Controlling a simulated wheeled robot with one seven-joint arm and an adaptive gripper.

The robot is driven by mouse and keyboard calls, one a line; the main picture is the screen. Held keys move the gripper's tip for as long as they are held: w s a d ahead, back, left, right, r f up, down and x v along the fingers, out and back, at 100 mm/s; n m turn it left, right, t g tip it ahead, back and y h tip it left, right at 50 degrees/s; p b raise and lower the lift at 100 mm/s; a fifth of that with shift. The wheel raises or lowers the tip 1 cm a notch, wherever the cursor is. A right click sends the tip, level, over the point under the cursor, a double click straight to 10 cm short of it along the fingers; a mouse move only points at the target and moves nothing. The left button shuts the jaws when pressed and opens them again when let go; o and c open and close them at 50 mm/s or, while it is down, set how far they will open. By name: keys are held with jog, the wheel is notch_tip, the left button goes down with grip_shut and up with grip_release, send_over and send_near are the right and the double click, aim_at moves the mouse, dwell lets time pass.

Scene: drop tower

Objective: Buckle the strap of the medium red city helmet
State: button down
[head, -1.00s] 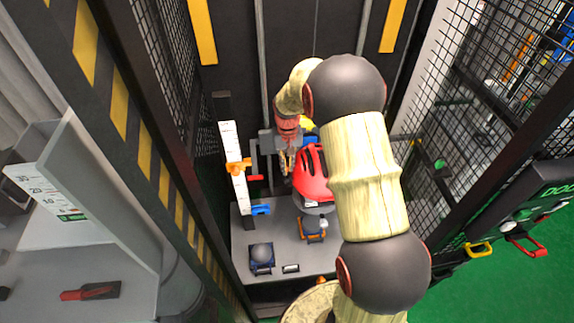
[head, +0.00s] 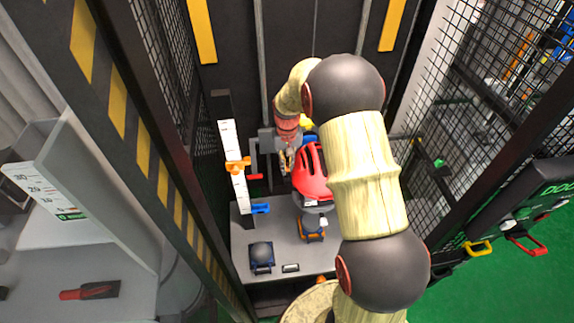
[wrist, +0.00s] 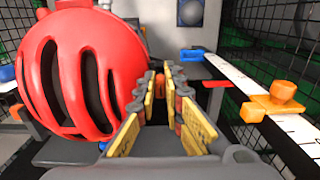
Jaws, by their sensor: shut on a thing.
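The red helmet (head: 310,172) sits on a grey headform on the bench's rig, and my arm hides part of its right side. In the wrist view the helmet (wrist: 85,75), with dark vents, fills the left, close beside the fingers. My gripper (head: 286,160) is at the helmet's left side. The buckle's state cannot be seen.
A red pointer (wrist: 215,84) sticks out near the fingers. The grey bench (head: 285,240) holds a small dark dome fixture (head: 261,256). Mesh walls close in both sides.

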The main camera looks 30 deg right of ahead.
jog(key=shift+f, duration=0.35)
jog(key=shift+f+b, duration=0.75)
jog(key=shift+f, duration=0.3)
jog(key=shift+f, duration=0.2)
jog(key=c, duration=1.8)
grip_release()
jog(key=shift+r, duration=0.1)
notch_tip(320, 180, up, 12)
jog(key=shift+f, duration=0.1)
jog(key=shift+w, duration=0.1)
